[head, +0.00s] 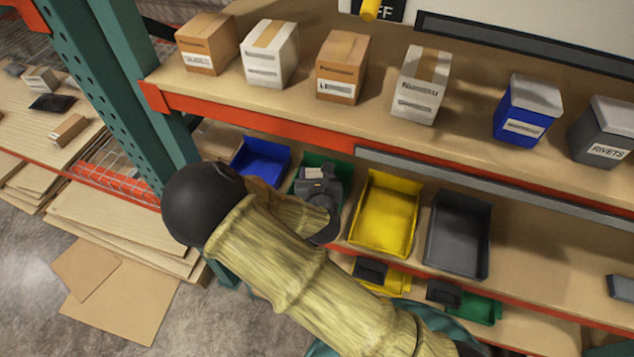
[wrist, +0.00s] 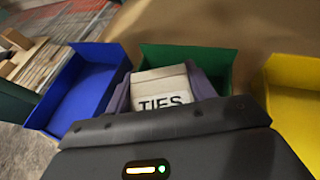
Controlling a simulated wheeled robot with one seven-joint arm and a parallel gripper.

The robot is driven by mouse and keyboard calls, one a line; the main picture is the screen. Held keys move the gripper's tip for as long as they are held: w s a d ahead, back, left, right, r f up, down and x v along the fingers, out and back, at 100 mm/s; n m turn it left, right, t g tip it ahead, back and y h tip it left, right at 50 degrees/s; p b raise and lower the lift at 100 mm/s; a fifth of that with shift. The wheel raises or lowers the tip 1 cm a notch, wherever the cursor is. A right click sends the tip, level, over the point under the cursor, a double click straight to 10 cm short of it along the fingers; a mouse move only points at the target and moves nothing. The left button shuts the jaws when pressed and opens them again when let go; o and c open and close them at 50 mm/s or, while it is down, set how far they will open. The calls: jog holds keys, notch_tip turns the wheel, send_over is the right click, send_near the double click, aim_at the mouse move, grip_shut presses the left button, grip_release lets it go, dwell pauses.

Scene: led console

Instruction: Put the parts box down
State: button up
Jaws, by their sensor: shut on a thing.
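The parts box (wrist: 160,80) is a small pale box with a white label reading TIES. My gripper (wrist: 162,92) is shut on it, one finger on each side. In the wrist view the box is in front of the green bin (wrist: 190,56), its top overlapping the bin's opening; I cannot tell whether it touches the bin. In the head view my gripper (head: 318,186) is over the green bin (head: 302,162) on the lower shelf, and a bit of the pale box (head: 314,173) shows there. The box's underside is hidden.
A blue bin (head: 262,158) is left of the green one; a yellow bin (head: 386,215) and a dark grey bin (head: 458,235) are to the right, all looking empty. The upper shelf (head: 290,112) above holds several boxes. A green upright post (head: 140,85) stands at left.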

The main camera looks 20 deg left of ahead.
jog(key=shift+f+p, duration=0.55)
jog(key=shift+f, duration=1.5)
jog(key=shift+f, duration=0.1)
jog(key=o, duration=1)
